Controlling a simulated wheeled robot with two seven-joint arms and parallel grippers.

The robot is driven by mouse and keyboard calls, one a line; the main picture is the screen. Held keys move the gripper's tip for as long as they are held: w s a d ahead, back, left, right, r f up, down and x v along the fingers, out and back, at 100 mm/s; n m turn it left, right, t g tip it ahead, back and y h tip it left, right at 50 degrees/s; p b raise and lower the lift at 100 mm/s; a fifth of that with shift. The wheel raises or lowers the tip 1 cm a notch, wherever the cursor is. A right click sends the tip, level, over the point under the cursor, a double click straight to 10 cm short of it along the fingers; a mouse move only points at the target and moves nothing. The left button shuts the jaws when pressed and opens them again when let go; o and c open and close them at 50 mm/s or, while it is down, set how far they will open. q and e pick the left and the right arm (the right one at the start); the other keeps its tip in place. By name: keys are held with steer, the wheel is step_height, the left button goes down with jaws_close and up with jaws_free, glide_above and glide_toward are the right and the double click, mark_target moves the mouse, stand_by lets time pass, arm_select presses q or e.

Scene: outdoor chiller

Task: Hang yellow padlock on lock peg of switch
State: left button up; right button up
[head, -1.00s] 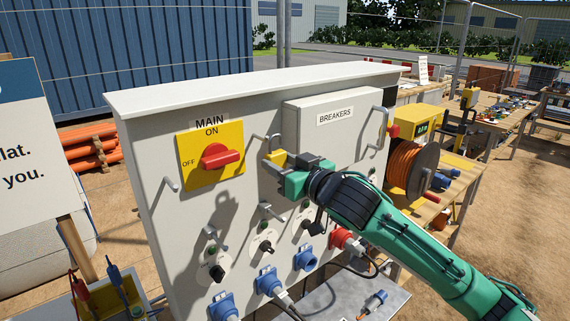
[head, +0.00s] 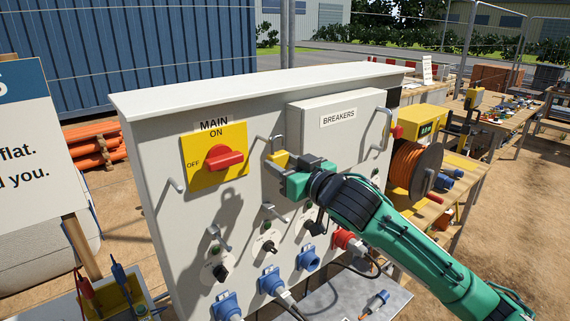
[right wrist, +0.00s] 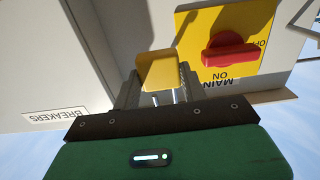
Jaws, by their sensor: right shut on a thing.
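My right gripper (head: 287,162) is shut on the yellow padlock (head: 280,158), in front of the panel and to the right of the switch. The padlock's yellow body also shows between the fingers in the right wrist view (right wrist: 160,72). A thin grey loop shows just above the padlock; I cannot tell whether it is the shackle or part of the panel. The main switch has a yellow plate (head: 201,178) and a red handle (head: 224,159). A grey peg (head: 176,186) sticks out at the plate's lower left, with nothing on it. My left gripper is out of view.
The grey panel (head: 165,222) has a raised breakers box (head: 350,145) with a handle (head: 384,130) at right. Knobs, small pegs and blue sockets (head: 271,281) project below. A sign (head: 35,150) stands at left. Open space lies before the switch.

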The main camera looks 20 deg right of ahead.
mark_target(272, 158)
steer(key=shift+w, duration=0.1)
steer(key=shift+p+x, duration=0.65)
steer(key=shift+x, duration=1.5)
steer(key=shift+f, duration=0.1)
steer(key=shift+f, duration=0.5)
steer(key=o, duration=1.9)
steer(key=shift+o, duration=0.2)
steer(key=shift+f+b, duration=0.1)
steer(key=shift+b, duration=0.2)
steer(key=s+d+f, duration=0.2)
steer(key=s, duration=0.4)
steer(key=shift+s+d, duration=0.2)
steer(key=shift+s, duration=0.1)
